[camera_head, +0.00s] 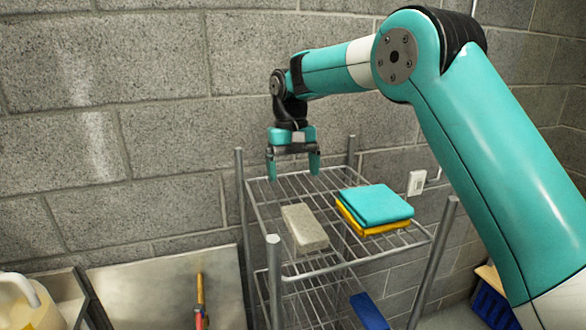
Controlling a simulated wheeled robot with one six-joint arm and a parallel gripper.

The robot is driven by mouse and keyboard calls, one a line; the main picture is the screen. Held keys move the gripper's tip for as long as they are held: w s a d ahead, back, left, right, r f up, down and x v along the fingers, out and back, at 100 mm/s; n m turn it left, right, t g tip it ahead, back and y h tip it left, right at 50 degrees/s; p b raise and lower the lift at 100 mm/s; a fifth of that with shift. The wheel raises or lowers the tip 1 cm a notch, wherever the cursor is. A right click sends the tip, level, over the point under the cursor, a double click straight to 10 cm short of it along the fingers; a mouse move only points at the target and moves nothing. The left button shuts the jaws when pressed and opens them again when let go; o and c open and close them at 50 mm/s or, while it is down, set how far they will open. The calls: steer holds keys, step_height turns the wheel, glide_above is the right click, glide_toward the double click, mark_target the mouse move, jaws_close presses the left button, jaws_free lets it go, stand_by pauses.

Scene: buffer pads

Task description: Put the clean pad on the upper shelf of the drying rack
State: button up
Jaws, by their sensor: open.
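A pale grey-beige rectangular pad (304,227) lies flat on the wire upper shelf (272,207) of the metal drying rack. My gripper (293,173) points down over the back left part of the upper shelf. Its two teal fingers are apart with nothing between them. The pad lies below and in front of the gripper, apart from it. Whether the pad is clean cannot be told beyond its even pale surface.
Folded teal (375,204) and yellow (369,226) cloths lie stacked right of the pad. A blue object (369,311) is lower in the rack. Corner posts rise above the shelf. A block wall stands behind. A jug (30,300) and metal surface (160,285) are at lower left.

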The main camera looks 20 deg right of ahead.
steer(key=s+a+r+n+t+y, duration=0.1)
steer(key=s+a+r+n, duration=0.15)
steer(key=s, duration=0.55)
steer(key=s+a+r+n+y, duration=0.1)
steer(key=s+r, duration=0.2)
steer(key=s, duration=0.4)
steer(key=s+f+n+y, duration=0.1)
steer(key=s+f+n, duration=0.1)
steer(key=s, duration=0.8)
steer(key=s+a+f+n+y, duration=0.1)
steer(key=s+f, duration=0.1)
steer(key=s, duration=0.8)
steer(key=shift+n+t, duration=0.35)
steer(key=shift+t, duration=0.05)
steer(key=shift+f, duration=0.15)
